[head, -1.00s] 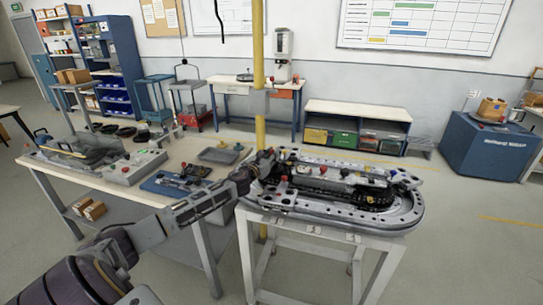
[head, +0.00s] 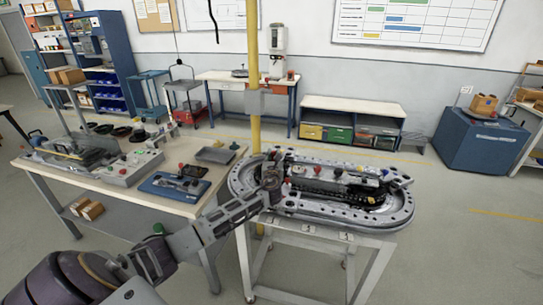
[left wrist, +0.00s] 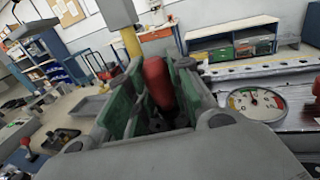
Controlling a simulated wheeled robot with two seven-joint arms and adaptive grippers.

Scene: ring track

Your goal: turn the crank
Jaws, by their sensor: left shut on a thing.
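The oval ring track (head: 400,214) lies on a light stand in the head view. My left gripper (head: 272,164) is at its left end, low over the rim. In the left wrist view the gripper (left wrist: 155,98) has a red handle (left wrist: 157,82) between its green-lined fingers and is shut on it. The handle looks like the crank's grip; it stands roughly upright, slightly tilted. The crank's arm and pivot are hidden by the fingers. My right gripper is out of view.
A round gauge (left wrist: 255,103) sits right of the gripper in the left wrist view. A yellow post (head: 253,70) rises behind the track. A workbench (head: 120,190) with a blue fixture (head: 174,187) and a grey tray (head: 215,155) stands left. The floor at right is clear.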

